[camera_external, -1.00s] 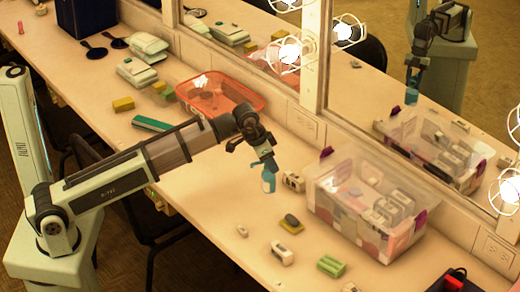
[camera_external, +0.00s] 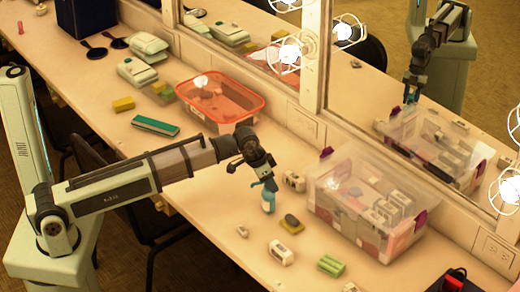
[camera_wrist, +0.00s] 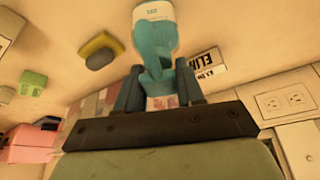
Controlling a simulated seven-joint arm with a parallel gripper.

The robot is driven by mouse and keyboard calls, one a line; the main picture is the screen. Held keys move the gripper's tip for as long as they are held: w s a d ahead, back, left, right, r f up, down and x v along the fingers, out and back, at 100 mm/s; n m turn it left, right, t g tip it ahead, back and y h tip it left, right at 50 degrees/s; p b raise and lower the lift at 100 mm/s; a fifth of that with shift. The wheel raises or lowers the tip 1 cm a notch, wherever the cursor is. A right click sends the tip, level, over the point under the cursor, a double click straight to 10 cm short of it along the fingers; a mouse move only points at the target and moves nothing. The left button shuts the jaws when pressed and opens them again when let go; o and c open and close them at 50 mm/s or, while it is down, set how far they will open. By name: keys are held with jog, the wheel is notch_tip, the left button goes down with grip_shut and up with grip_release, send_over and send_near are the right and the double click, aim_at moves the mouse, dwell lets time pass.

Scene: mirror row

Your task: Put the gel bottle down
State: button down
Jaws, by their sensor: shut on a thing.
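The gel bottle (camera_external: 268,205) is teal on top with a pale lower part. It is upright or nearly so, low at the table, left of the clear bin. My gripper (camera_external: 264,179) is above it, pointing down and shut on its teal upper part. In the wrist view the bottle (camera_wrist: 155,40) lies between the two fingers of my gripper (camera_wrist: 160,85), its pale end away from me. I cannot tell whether its base touches the table.
A clear bin (camera_external: 365,205) with several boxes stands right of the bottle, against the mirror wall. A small white box (camera_external: 294,181) is close by. A yellow-and-grey sponge (camera_external: 291,223) and a white block (camera_external: 281,253) lie in front. A red basket (camera_external: 220,100) stands farther back.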

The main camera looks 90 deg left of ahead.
jog(key=shift+f, duration=0.15)
jog(key=c, duration=0.7)
grip_release()
jog(key=v, duration=1.2)
